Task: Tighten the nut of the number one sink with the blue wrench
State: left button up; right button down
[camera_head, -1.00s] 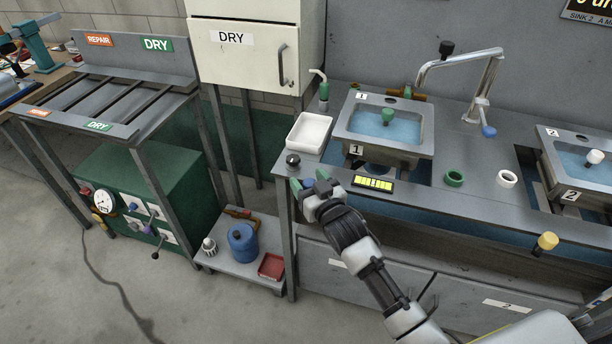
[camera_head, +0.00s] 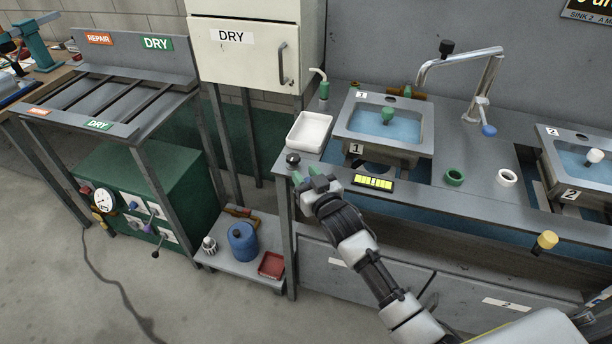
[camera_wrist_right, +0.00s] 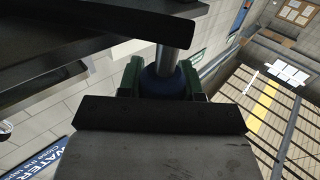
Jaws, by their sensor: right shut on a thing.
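The number one sink (camera_head: 398,152) sits in the counter and holds water; a small "1" plate is on its front. No nut can be made out; the space under the basin is dark. My right gripper (camera_head: 308,184) is at the counter's front left corner, left of and below the sink. In the right wrist view its green fingers (camera_wrist_right: 162,78) are shut on a blue part (camera_wrist_right: 161,86), with a metal shaft beyond it. This looks like the blue wrench, but its far end is hidden. My left gripper is not in view.
A white tray (camera_head: 308,131) and a dark round knob (camera_head: 293,158) are near my right gripper. A yellow-marked level (camera_head: 373,182), a green ring (camera_head: 454,177) and a white ring (camera_head: 506,177) lie along the counter. A low shelf (camera_head: 240,265) with a blue container stands left below.

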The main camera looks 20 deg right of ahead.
jog(key=shift+s+d+r, duration=0.1)
jog(key=shift+s, duration=0.15)
jog(key=s+d+n+g+y+p, duration=0.2)
jog(key=s+d+n+y, duration=0.2)
jog(key=s, duration=0.3)
jog(key=shift+s+d+y+p, duration=0.4)
jog(key=shift+d+y, duration=0.1)
jog(key=shift+y, duration=0.4)
jog(key=c, duration=0.7)
grip_release()
jog(key=shift+c, duration=0.2)
